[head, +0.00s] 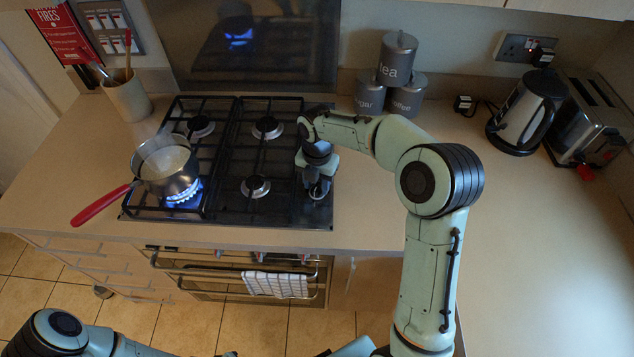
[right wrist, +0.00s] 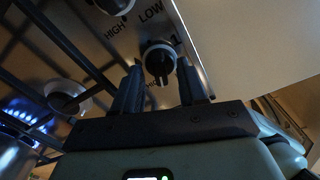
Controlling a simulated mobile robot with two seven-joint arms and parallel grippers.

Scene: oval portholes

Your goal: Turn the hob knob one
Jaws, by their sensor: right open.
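Hob knob one (right wrist: 160,58) is a dark round knob with a light rim. It sits on the steel panel beside a printed "1", with HIGH and LOW marks near it. My right gripper (right wrist: 160,70) is open, with one finger to each side of the knob in the right wrist view. I cannot tell whether the fingers touch it. In the head view my right gripper (head: 317,190) points down at the hob's right front edge and hides the knob. The hob (head: 228,212) is black and steel. My left gripper is out of view.
A pan (head: 168,172) with a red handle stands over a lit blue flame at the front left burner. Another knob (right wrist: 112,5) is beyond knob one. Canisters (head: 398,58), a kettle (head: 524,112) and a toaster (head: 590,125) stand at the back right. The right worktop is clear.

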